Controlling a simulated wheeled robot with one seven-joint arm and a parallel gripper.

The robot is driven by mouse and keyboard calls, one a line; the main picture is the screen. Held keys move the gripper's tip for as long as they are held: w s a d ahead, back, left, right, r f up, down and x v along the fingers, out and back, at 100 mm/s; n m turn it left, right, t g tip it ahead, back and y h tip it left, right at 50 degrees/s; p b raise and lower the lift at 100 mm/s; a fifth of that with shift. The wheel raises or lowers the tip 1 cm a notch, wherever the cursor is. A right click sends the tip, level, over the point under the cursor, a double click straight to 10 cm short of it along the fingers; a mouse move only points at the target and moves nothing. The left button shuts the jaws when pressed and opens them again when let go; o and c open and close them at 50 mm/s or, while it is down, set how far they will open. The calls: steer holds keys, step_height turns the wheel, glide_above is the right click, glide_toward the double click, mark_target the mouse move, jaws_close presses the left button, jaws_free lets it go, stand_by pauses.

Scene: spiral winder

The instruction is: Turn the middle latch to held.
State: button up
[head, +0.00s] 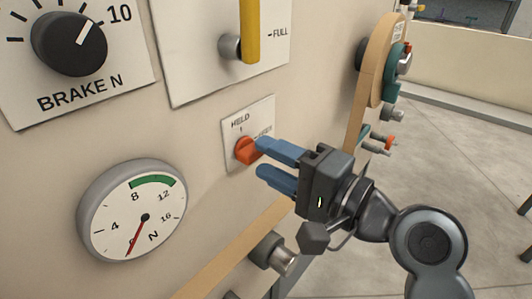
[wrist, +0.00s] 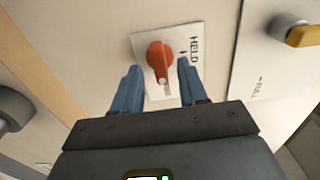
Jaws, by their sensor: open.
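An orange-red latch knob (head: 246,151) sits on a small white plate (head: 229,130) on the machine's cream panel in the head view. The plate reads HELD at its top; a second label to the right is partly covered by my gripper (head: 268,163). My gripper has blue fingers and is open, with its fingertips close to the knob's right side. In the wrist view the knob (wrist: 159,55) lies just beyond and between the two fingertips (wrist: 158,72), and its pale-tipped end points down, away from the HELD mark. I cannot tell whether a finger touches it.
A brake dial (head: 70,43), a yellow lever (head: 250,30) and a round gauge (head: 132,210) are on the panel to the left and above. A metal roller end (head: 272,253) juts out below my gripper. Open floor lies to the right.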

steer(key=shift+w+a, duration=0.45)
steer(key=shift+a, duration=0.15)
steer(key=shift+c, duration=0.4)
jaws_close()
